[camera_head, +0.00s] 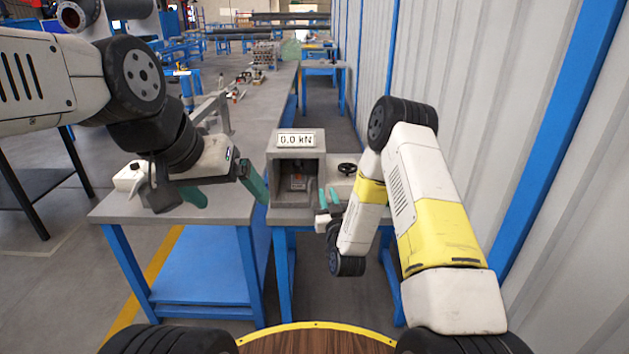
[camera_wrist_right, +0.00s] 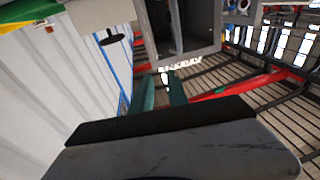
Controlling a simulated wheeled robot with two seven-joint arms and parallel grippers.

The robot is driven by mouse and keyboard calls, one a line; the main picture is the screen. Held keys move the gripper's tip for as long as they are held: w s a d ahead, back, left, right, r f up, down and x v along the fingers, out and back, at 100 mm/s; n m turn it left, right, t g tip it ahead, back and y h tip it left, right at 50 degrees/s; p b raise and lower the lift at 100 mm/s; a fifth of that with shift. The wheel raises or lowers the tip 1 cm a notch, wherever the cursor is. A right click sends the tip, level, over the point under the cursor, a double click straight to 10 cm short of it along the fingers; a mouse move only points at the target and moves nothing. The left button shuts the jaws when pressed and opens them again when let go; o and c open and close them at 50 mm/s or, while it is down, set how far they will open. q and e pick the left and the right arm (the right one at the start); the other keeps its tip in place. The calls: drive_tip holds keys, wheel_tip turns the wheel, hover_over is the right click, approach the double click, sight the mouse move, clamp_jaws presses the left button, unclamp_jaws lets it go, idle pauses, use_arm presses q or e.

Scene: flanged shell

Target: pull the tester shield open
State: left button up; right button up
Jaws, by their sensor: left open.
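The tester (camera_head: 296,142) is a grey box on the bench with a display reading 0.0 kN. Its front shows a recess with a small block bearing an orange label (camera_head: 297,183) inside. I cannot make out the shield clearly. My right gripper (camera_head: 329,197) is beside the tester's lower right front corner, its teal fingers apart and nothing seen held. In the right wrist view, the fingers (camera_wrist_right: 161,90) are apart below the grey box (camera_wrist_right: 190,35). My left gripper (camera_head: 224,188) is open over the left bench, its two teal fingers wide apart, left of the tester.
A dark handwheel (camera_head: 347,169) stands right of the tester, close to my right arm. The left bench (camera_head: 225,212) has grey parts at its back. A corrugated wall (camera_head: 480,120) closes off the right side. Small white marks near the right fingertips are unclear.

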drive_tip(key=v, duration=0.4)
drive_tip(key=shift+s, duration=0.15)
drive_tip(key=shift+c, duration=1.4)
drive_tip(key=shift+m, duration=0.3)
clamp_jaws()
drive_tip(key=m+g+y, duration=0.3)
drive_tip(key=m+y, duration=0.1)
drive_tip(key=m, duration=1.1)
approach(317, 197)
drive_tip(key=w+a+r, duration=0.1)
drive_tip(key=w+a, duration=0.1)
drive_tip(key=w, duration=0.1)
drive_tip(key=w+a+r, duration=0.1)
drive_tip(key=w+a, duration=0.1)
drive_tip(key=shift+w+r, duration=0.1)
drive_tip(key=shift+r, duration=0.2)
